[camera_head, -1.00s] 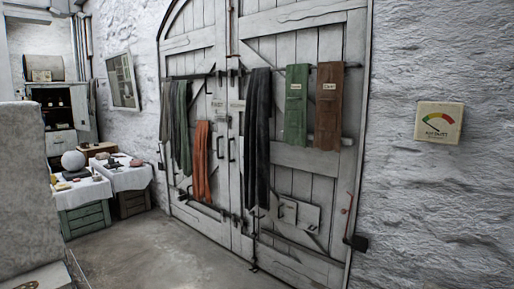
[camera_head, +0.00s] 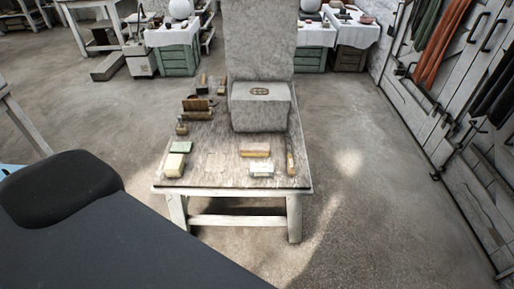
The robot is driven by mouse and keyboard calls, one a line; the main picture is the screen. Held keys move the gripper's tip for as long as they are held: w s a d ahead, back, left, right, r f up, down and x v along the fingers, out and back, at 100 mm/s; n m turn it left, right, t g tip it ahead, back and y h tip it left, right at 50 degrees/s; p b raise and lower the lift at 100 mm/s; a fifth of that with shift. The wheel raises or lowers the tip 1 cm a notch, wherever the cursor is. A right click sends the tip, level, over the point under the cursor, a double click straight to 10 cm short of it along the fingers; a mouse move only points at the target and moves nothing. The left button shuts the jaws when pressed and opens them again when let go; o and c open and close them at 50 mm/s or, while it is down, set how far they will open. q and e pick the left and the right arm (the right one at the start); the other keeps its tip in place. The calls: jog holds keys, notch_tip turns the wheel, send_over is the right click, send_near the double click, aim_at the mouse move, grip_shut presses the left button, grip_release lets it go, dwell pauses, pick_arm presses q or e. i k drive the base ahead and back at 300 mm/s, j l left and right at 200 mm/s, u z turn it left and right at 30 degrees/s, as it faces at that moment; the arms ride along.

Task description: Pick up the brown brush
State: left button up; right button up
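Several small tools and blocks lie on a worn wooden table (camera_head: 215,181) in the middle of the view. A low block with a brown top and a pale lower part (camera_head: 255,149) lies near the front; it may be the brown brush, but it is too small to be sure. A thin brown stick-like piece (camera_head: 290,162) lies along the right edge. A small brownish piece (camera_head: 181,129) lies at the left edge. Neither of my grippers is in view, and nothing is seen touching these things.
A grey stone block (camera_head: 260,108) stands on the table, with a tall grey slab (camera_head: 258,40) behind it. A brown slatted holder (camera_head: 197,107) and a green piece (camera_head: 182,147) are at the left. The floor to the right is clear up to the white doors (camera_head: 440,110).

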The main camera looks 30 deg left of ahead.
aim_at(246, 149)
jog(key=i+u, duration=0.15)
jog(key=u, duration=0.3)
jog(key=i+l+u, duration=0.15)
jog(key=u, duration=0.25)
jog(key=i+l+u, duration=0.15)
jog(key=u, duration=0.3)
jog(key=i+l+u, duration=0.2)
jog(key=i+l, duration=0.15)
jog(key=l, duration=0.2)
jog(key=i+l+u, duration=0.15)
jog(key=l, duration=0.15)
jog(key=i+l, duration=0.2)
jog(key=l, duration=0.2)
jog(key=i+l, duration=0.15)
jog(key=l, duration=0.25)
